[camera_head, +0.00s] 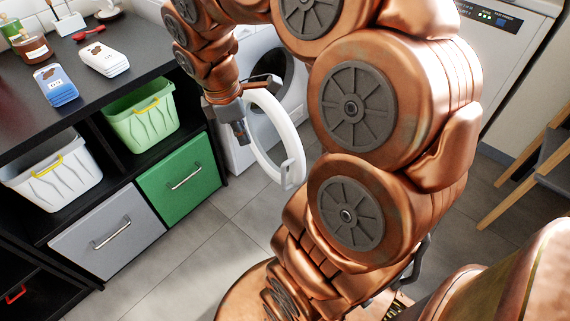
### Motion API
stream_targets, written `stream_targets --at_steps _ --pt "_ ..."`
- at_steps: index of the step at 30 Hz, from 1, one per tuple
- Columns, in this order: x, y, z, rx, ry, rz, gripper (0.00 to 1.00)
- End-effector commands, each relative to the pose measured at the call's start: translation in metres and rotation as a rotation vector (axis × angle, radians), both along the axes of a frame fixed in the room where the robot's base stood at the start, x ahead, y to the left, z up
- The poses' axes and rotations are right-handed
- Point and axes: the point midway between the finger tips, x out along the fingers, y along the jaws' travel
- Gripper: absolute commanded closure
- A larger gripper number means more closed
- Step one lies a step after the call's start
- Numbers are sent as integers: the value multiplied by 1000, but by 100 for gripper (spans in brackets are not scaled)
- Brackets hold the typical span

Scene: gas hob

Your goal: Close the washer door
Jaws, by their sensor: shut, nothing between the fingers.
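The white washer (238,157) stands in the upper middle, partly hidden behind my copper arm. Its round opening shows above the door. The washer door (287,128), a white ring, stands open and swung out into the room. My gripper (241,138) is dark and points down at the door's left side, close to the ring. It is shut and holds nothing. I cannot tell whether it touches the door.
A black shelf unit with a green drawer (181,179), a grey drawer (107,236) and baskets stands at the left. A wooden chair (528,165) is at the right. Grey floor tiles (190,250) are clear between.

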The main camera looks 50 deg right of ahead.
Motion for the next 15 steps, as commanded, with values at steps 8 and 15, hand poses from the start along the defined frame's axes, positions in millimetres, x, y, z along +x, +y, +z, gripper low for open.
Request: stream_targets --at_steps 8,15 --pt "31 -66 -86 -31 32 228 100" --pt "40 -104 -120 -50 60 349 100"
